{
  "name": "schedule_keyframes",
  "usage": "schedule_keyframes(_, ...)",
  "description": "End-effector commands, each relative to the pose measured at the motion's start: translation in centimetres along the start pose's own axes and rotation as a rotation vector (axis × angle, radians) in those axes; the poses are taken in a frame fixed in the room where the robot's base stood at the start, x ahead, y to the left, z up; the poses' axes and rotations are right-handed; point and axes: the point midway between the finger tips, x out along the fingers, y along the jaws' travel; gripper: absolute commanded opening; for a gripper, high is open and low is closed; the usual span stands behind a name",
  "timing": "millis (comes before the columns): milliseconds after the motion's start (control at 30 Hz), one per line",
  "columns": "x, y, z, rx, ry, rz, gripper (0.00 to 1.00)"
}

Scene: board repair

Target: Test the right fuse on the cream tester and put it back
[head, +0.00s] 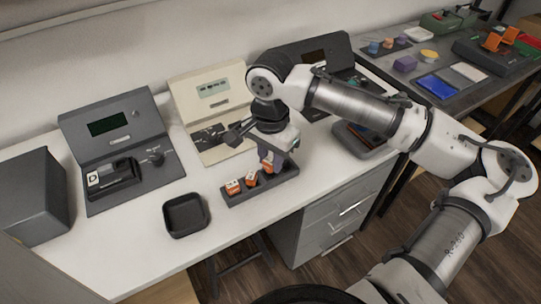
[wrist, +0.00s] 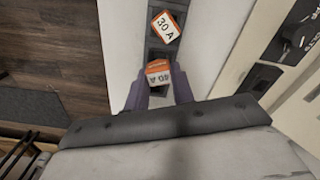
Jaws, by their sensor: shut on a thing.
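My gripper (head: 268,162) is at the right end of the dark fuse rack (head: 262,188). Its purple fingers are shut on the right fuse, orange and white; in the wrist view this fuse (wrist: 158,74) is marked 40 A. I cannot tell whether it is seated or slightly raised. The left fuse (head: 233,187) and middle fuse (head: 252,179) stand in the rack; a 30 A fuse (wrist: 165,27) shows beyond the fingers in the wrist view. The cream tester (head: 205,88) stands behind the rack; my gripper hides part of its base.
A grey tester (head: 112,130) stands left, beside a dark box (head: 32,197). A dark tester (head: 308,57) is partly behind my arm. An empty black tray (head: 186,214) lies left of the rack. White tabletop (head: 125,235) is clear at the front left.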

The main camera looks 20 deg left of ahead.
Motion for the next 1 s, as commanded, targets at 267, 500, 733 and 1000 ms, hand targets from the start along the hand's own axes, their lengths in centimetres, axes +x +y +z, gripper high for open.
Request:
schedule_keyframes(267, 0.02, -0.01, -0.01, 0.000, 0.000, 0.000, 0.00)
schedule_keyframes(500, 0.37, -0.02, -0.01, 0.000, 0.000, -0.001, 0.00)
schedule_keyframes(733, 0.78, -0.03, 0.02, 0.000, -0.001, -0.001, 0.00)
schedule_keyframes(1000, 0.80, -0.03, 0.00, 0.000, 0.000, -0.001, 0.00)
